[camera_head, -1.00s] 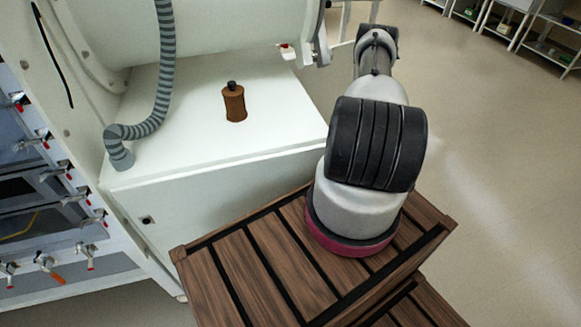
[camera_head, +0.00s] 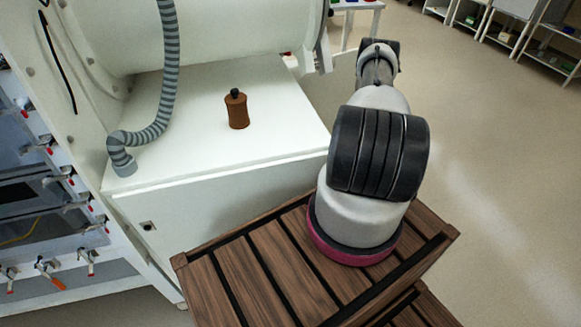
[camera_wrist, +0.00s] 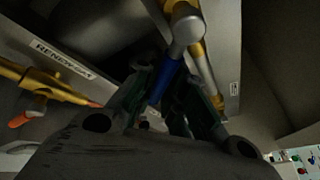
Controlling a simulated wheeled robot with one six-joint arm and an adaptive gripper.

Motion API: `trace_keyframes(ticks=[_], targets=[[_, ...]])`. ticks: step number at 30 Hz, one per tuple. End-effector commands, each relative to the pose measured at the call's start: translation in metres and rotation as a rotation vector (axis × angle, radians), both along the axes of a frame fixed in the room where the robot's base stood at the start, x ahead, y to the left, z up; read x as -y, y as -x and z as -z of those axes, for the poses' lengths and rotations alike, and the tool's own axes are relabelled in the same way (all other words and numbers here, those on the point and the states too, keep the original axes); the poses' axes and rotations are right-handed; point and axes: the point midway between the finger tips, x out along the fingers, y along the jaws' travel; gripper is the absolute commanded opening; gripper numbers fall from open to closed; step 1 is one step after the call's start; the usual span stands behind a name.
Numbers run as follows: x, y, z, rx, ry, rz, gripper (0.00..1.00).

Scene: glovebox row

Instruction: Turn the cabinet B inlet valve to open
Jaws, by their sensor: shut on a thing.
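In the wrist view, a valve with a silver body (camera_wrist: 186,28) sits on a yellow pipe. Its blue handle (camera_wrist: 166,80) points down and slightly left, between the two dark green fingertips of my gripper (camera_wrist: 172,100). My gripper is shut on this blue handle. In the head view my gripper and this valve are not visible.
Left in the wrist view is a yellow fitting (camera_wrist: 50,82) with an orange tip, near a partly readable label (camera_wrist: 62,58). The head view shows a brown bottle (camera_head: 237,112) on a white cabinet (camera_head: 190,130), a grey ribbed hose (camera_head: 168,70), and open floor at right.

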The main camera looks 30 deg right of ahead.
Motion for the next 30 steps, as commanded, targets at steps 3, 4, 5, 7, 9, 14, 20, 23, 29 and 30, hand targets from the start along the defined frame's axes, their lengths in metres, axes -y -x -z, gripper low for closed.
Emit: trace_keyframes(ticks=[3, 4, 5, 7, 9, 14, 20, 23, 29, 30], targets=[[0.0, 0.0, 0.0, 0.0, 0.0, 0.0, 0.3], [0.0, 0.0, 0.0, 0.0, 0.0, 0.0, 0.34], [0.0, 0.0, 0.0, 0.0, 0.0, 0.0, 0.34], [0.0, 0.0, 0.0, 0.0, 0.0, 0.0, 0.34], [0.0, 0.0, 0.0, 0.0, 0.0, 0.0, 0.34], [0.001, 0.001, 0.0, 0.0, 0.001, 0.001, 0.34], [0.023, 0.017, -0.004, 0.001, 0.002, 0.005, 0.34], [0.04, 0.032, -0.007, 0.0, 0.002, 0.006, 0.34], [0.073, 0.059, -0.013, 0.0, 0.001, 0.004, 0.34], [0.077, 0.063, -0.014, -0.001, 0.001, 0.003, 0.34]])
